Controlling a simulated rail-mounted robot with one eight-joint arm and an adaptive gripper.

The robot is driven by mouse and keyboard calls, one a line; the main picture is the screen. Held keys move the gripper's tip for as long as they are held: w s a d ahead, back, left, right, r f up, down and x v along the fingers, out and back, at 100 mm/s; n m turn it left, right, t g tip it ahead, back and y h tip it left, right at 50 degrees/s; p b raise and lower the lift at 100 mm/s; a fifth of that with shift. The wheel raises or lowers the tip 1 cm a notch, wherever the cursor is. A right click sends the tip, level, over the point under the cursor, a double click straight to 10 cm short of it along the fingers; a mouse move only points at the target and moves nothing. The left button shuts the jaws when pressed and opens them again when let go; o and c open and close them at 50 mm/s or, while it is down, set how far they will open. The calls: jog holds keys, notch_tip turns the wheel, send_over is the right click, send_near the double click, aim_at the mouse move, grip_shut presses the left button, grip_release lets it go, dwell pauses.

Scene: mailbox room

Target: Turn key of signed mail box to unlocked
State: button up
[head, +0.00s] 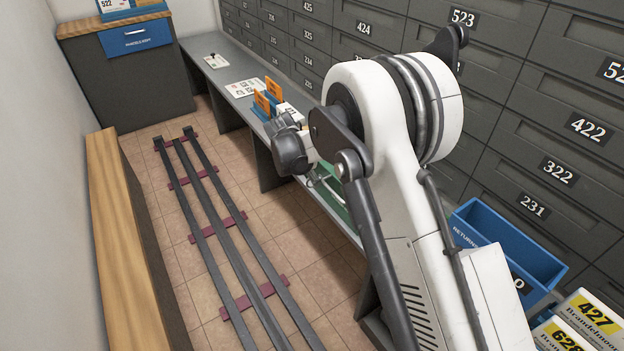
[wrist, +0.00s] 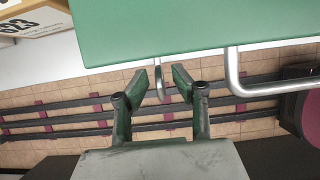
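The wall of dark grey mail boxes (head: 530,165) fills the right of the head view, with white number plates. I cannot make out a key, a lock or which box is signed. My gripper (wrist: 160,82) shows in the wrist view with its two fingers apart. It is beside the edge of a green panel (wrist: 190,28). A thin bent metal piece (wrist: 160,70) shows between the fingertips, with gaps to both; I cannot tell what it is. In the head view my arm covers much of the middle, and the gripper is small and partly hidden.
A grey counter (head: 209,70) with papers runs along the wall. Orange-and-blue items (head: 268,95) stand on it. A blue returns bin (head: 505,245) and yellow-labelled parcels (head: 590,318) are at lower right. A metal handle (wrist: 270,88) lies right of my fingers. Floor rails (head: 215,235) run at left.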

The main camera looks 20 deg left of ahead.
grip_shut()
jog(key=shift+s+d+f+m+t+y+b, duration=0.1)
jog(key=shift+m+t+y+b, duration=0.1)
jog(key=shift+t+y+b, duration=0.3)
jog(key=shift+s+d+r+m+t+y+b, duration=0.1)
jog(key=shift+m+t+y+b, duration=0.15)
jog(key=shift+t+y, duration=0.5)
jog(key=shift+d+f+m+t+y+b, duration=0.15)
jog(key=shift+t+y+b, duration=0.3)
jog(key=shift+y, duration=0.3)
jog(key=shift+a, duration=0.1)
jog(key=shift+o, duration=0.2)
grip_release()
